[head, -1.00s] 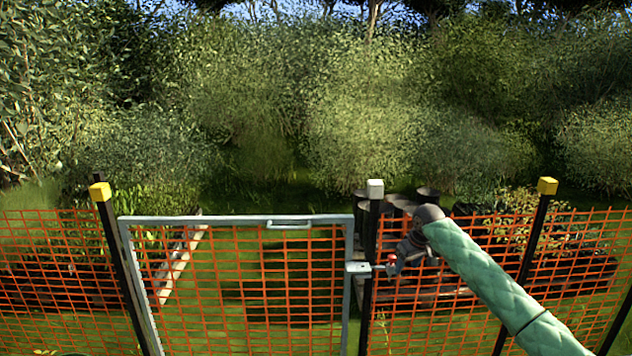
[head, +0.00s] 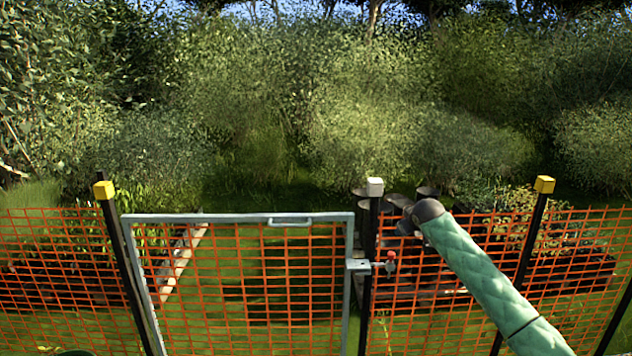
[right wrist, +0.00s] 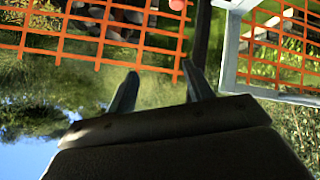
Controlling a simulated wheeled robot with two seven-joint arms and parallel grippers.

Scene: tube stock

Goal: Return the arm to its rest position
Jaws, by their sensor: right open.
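My right arm (head: 480,270), in a green quilted sleeve, reaches in from the lower right of the head view. Its dark wrist end is above and to the right of the gate latch (head: 360,265), apart from its red knob (head: 391,256). My right gripper (right wrist: 160,80) is open and empty in the right wrist view, its two dark fingers apart. Its fingertips are hard to make out in the head view. The red knob also shows at the top of the wrist view (right wrist: 177,4). My left gripper is not in view.
A grey-framed gate (head: 240,218) with orange mesh stands closed or nearly closed beside a white-capped post (head: 375,188). Orange mesh fence (head: 50,265) runs to both sides between yellow-capped posts (head: 104,190). Dark round pieces (head: 400,200) lie behind the fence. Bushes fill the background.

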